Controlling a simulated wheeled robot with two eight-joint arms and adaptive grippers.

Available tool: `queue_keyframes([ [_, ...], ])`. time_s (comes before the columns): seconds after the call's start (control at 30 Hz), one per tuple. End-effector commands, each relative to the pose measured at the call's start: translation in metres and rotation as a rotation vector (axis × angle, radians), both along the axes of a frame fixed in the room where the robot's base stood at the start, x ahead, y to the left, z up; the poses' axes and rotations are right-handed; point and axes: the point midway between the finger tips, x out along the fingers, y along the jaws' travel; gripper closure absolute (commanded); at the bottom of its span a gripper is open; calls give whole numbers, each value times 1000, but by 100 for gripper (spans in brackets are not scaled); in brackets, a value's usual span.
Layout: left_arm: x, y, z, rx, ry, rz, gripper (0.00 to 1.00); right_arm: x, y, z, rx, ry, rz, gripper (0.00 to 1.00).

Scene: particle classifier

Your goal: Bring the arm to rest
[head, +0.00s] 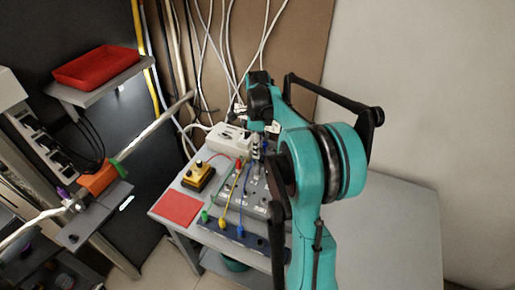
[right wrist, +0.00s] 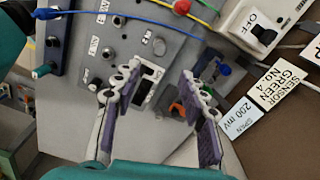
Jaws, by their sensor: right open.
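My right arm (head: 330,165), teal and black, rises in the head view on the right of the bench. My right gripper (head: 256,118) is over the back part of the bench, partly hidden by its own wrist. In the right wrist view the right gripper (right wrist: 158,76) is open, with its two purple-padded fingers apart and nothing between them. Beyond the fingers is a grey control box (right wrist: 140,45) with knobs and switches. I cannot tell whether the fingers touch it. My left gripper is not in view.
The grey bench (head: 400,215) is clear on the right. It holds a red mat (head: 180,207), a yellow box (head: 198,176), a white switch box (head: 230,137) and the control box with cables. A red tray (head: 96,67) sits on a shelf. Cables hang behind.

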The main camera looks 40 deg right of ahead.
Motion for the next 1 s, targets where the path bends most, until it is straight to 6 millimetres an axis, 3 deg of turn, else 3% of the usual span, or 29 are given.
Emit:
queue_keyframes([
  [0.37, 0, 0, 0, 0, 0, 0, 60, 0, 1, 0, -1, -1, 4, 58],
  [0.47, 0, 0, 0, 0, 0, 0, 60, -3, 11, 5, -8, -15, 69, 58],
  [0.57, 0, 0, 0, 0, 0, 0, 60, -10, 36, 17, -33, -54, 248, 58],
  [0.77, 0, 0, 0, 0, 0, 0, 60, -43, 113, 40, -152, -170, 852, 58],
  [1.0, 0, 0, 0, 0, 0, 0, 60, -98, 192, 40, -388, -271, 1602, 58],
])
